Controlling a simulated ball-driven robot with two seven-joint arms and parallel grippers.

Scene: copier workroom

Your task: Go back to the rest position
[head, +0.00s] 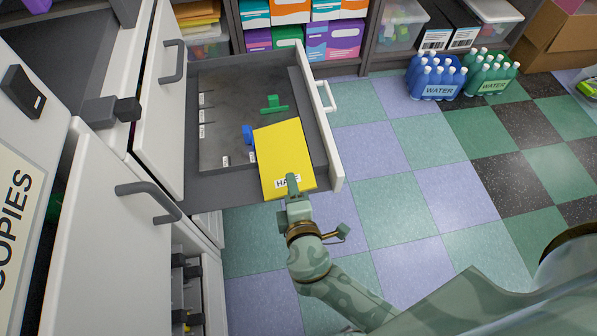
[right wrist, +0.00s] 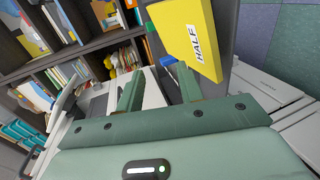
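My right gripper (head: 292,182) is at the near edge of a yellow block labelled HALF (head: 283,150) in the head view, covering part of its label. In the right wrist view the gripper's two fingers (right wrist: 157,88) stand apart with nothing held between them. The yellow block (right wrist: 188,38) lies beyond the fingertips there; I cannot tell whether they touch it. The block is in a pulled-out drawer (head: 215,138), by its white front. My left gripper is in neither view.
A green piece (head: 273,105) and a blue piece (head: 247,134) are in the drawer. White cabinet doors with dark handles (head: 150,197) stand at left. Shelves (head: 365,40) line the back. Two water bottle packs (head: 437,82) (head: 491,75) stand on the floor. The checkered floor (head: 400,190) right of the drawer is clear.

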